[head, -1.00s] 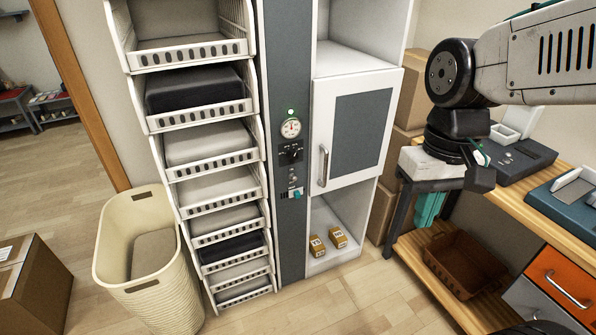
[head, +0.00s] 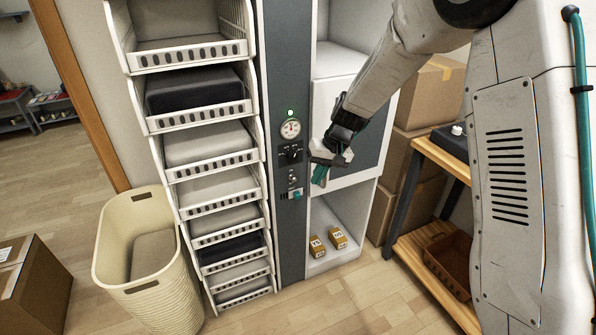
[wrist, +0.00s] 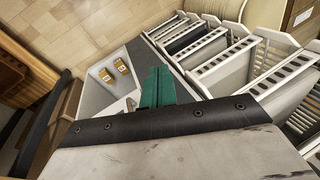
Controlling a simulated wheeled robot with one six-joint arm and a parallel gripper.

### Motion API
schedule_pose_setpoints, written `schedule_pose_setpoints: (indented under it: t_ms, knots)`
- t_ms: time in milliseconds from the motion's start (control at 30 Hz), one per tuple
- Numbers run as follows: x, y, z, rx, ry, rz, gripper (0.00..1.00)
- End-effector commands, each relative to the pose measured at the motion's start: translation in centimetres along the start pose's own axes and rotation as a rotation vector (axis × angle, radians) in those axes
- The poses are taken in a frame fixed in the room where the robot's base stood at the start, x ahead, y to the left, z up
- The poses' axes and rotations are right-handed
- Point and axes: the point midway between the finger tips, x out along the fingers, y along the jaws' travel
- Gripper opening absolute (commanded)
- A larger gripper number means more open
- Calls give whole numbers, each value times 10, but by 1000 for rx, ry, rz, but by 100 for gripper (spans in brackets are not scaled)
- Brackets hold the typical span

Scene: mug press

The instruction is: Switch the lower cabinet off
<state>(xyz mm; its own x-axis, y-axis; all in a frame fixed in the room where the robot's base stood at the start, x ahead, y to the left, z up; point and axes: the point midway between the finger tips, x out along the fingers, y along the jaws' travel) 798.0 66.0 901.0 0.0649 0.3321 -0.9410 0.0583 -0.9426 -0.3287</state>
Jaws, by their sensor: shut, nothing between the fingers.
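On the panel are a lit green lamp (head: 291,113), a round gauge (head: 291,129), a black knob (head: 291,153), small metal controls (head: 293,181) and a teal switch (head: 297,195). My gripper (head: 320,174) has shut teal fingers in front of the door's left edge, right of and above the teal switch. I cannot tell its distance from the panel. In the wrist view the gripper (wrist: 157,88) is shut and empty; the switch is not distinguishable there.
Two small yellow-brown boxes (head: 328,241) sit in the lower compartment. A stack of white bins (head: 215,190) stands left of the panel, with a cream basket (head: 150,265) beside it. A wooden bench (head: 432,155) and cardboard boxes (head: 415,125) stand at the right.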

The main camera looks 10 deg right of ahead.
Motion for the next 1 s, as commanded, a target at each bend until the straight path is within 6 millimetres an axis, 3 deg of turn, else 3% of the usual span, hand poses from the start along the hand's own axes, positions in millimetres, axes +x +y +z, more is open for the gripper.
schedule_pose_setpoints:
  t_ms: [100,200,333,800,1000]
  knots:
    - [33,8,-42,-14,78,-7,0]
    - [46,13,-82,-37,174,1,0]
    - [27,12,-127,-89,322,29,0]
    - [26,15,-131,-134,345,52,0]
    - [46,16,-137,-132,343,52,0]
